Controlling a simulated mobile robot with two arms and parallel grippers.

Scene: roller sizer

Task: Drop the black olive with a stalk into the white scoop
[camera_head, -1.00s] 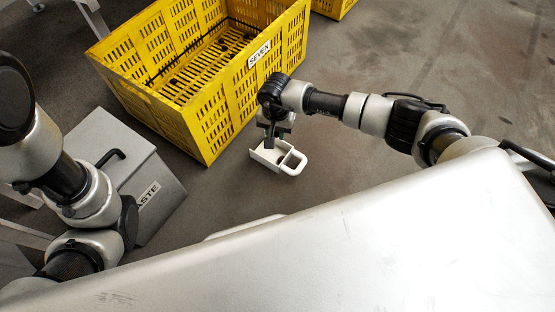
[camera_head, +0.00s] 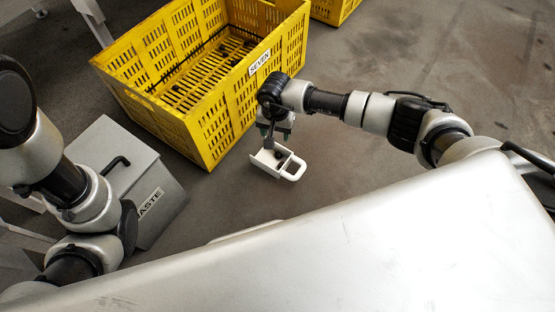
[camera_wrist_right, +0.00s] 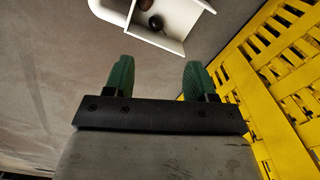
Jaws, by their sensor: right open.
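The white scoop (camera_head: 292,168) is below my right gripper (camera_head: 273,137) in the head view, beside the yellow crate. The scoop also shows at the top of the right wrist view (camera_wrist_right: 178,20). A black olive (camera_wrist_right: 155,22) lies inside it, with a brownish one (camera_wrist_right: 146,4) beside it, partly cut off by the frame edge. I cannot make out a stalk. In the wrist view my right gripper (camera_wrist_right: 157,78) has its two green fingers apart with nothing between them. My left arm is at the left of the head view; its gripper is not visible.
A yellow crate labelled SEVEN (camera_head: 220,125) stands just behind the scoop, with a few dark olives (camera_head: 222,47) inside. A grey lidded WASTE bin (camera_head: 165,180) is on the left. Another yellow crate (camera_head: 338,8) shows at the top. Floor to the right is clear.

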